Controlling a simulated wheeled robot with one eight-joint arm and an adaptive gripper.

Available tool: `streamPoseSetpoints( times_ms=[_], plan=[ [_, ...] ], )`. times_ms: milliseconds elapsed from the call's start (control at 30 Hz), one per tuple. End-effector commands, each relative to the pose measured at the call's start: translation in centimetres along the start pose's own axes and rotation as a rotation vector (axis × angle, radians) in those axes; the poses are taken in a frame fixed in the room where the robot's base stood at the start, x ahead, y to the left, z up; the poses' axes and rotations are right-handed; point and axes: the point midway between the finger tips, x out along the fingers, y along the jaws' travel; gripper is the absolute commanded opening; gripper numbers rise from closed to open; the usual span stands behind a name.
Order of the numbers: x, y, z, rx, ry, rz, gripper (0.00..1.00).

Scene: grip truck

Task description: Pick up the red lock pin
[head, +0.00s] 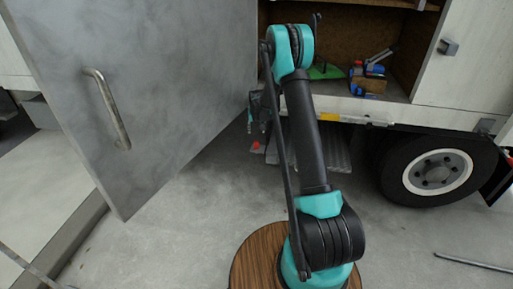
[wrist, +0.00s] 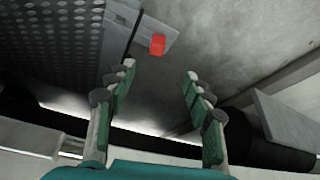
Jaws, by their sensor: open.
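The red lock pin (wrist: 157,45) shows in the wrist view as a small red block, at the end of a grey plate (wrist: 152,30) beside a dark textured step (wrist: 55,45). It lies ahead of my gripper (wrist: 158,75), between the lines of the two fingers and apart from them. My gripper is open and empty. In the head view the pin (head: 256,145) is a small red spot below my gripper (head: 258,125), near the truck's underside. My arm hides part of the area around it.
A large grey door (head: 165,70) with a handle stands open at the left. The truck's open compartment (head: 400,75) holds tools and a wooden block. A wheel (head: 437,172) is at the right. The concrete floor (head: 170,220) between door and truck is clear.

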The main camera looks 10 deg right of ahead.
Motion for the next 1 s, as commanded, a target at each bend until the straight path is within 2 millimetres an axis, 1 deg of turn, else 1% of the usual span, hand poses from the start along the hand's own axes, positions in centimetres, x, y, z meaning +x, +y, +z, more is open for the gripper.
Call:
streamPoseSetpoints(
  times_ms=[400,600,700,867,1000],
  plan=[
    [7.2,0.1,-0.1,0.001,0.0,0.0,0.52],
    [10.2,0.1,-0.1,0.001,0.0,0.0,0.52],
    [11.1,0.1,-0.1,0.001,0.0,0.0,0.52],
    [11.8,0.1,-0.1,0.001,0.0,0.0,0.52],
    [13.3,0.3,-0.6,0.001,0.0,0.0,0.52]
  ],
)
